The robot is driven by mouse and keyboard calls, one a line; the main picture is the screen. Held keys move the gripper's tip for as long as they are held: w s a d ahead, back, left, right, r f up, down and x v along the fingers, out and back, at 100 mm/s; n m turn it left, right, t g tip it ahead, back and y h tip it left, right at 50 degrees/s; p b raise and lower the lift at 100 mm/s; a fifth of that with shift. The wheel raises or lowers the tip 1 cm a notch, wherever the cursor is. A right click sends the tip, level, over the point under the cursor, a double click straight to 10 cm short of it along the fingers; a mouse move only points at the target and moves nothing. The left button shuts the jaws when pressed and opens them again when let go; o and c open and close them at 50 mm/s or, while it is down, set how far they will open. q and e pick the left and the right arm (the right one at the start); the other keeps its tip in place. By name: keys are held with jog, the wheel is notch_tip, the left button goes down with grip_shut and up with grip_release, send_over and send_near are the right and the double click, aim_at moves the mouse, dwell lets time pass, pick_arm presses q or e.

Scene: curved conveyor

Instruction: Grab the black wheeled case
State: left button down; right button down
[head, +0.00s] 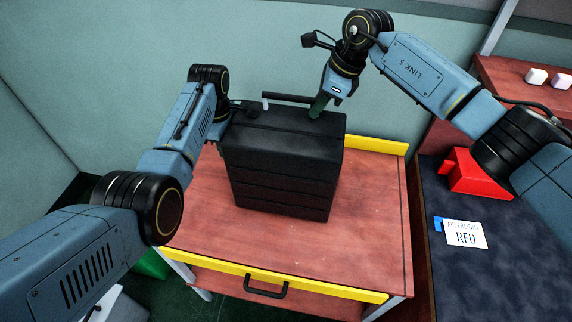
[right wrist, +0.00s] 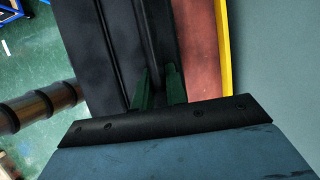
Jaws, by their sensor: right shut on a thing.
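The black case (head: 285,170) stands upright on a red-topped cart, with a dark bar-like handle (head: 287,98) along its far top edge. My right gripper (head: 319,105) reaches down to the far right top edge of the case and is shut on it. In the right wrist view its green fingers (right wrist: 160,88) press at the case (right wrist: 95,60) near its raised edge. My left gripper (head: 250,106) is at the far left top corner of the case. Its fingers are mostly hidden, so its opening is unclear. The wheels of the case are not visible.
The cart (head: 376,225) has yellow edge strips and a dark front handle (head: 265,287). Two small pale objects lie on a shelf (head: 520,85) at upper right. A wall stands behind.

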pick_arm(q)
jog(key=shift+r, duration=0.25)
pick_arm(e)
jog(key=shift+r, duration=0.2)
